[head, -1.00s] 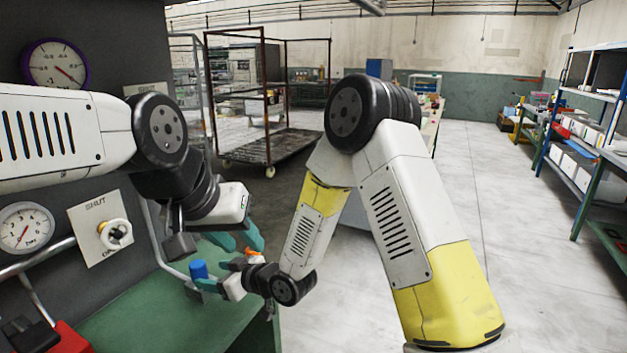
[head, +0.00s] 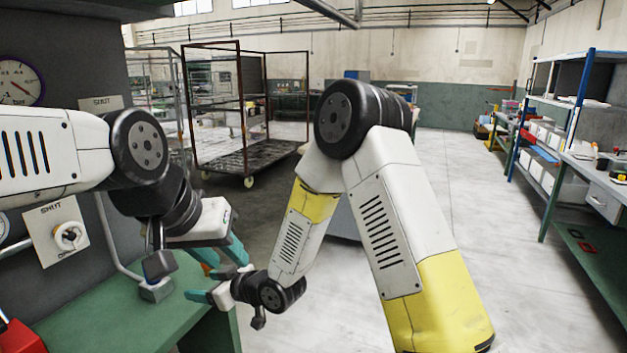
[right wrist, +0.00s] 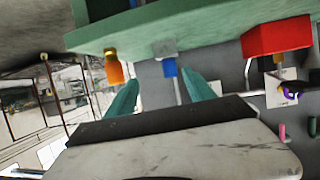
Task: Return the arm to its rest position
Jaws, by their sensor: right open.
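In the head view my left gripper (head: 222,256) hangs from the arm at the left, above the green bench. Its teal fingers look apart, with nothing clearly held between them. My right gripper (head: 212,284) is just below it, by the bench's right edge, with its teal fingers pointing left. In the right wrist view its fingers (right wrist: 160,97) are spread and empty. A blue-topped fitting (right wrist: 170,68) and an orange piece (right wrist: 113,70) show beyond the fingertips there. My right arm is folded, its elbow raised in mid-view.
The green bench (head: 120,315) with a dark panel and a SHUT knob (head: 68,236) is at left. A red box (right wrist: 278,35) is on the bench. A wire cage trolley (head: 245,160) stands behind. Blue shelving (head: 565,130) is at right. Open floor (head: 460,190) lies between.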

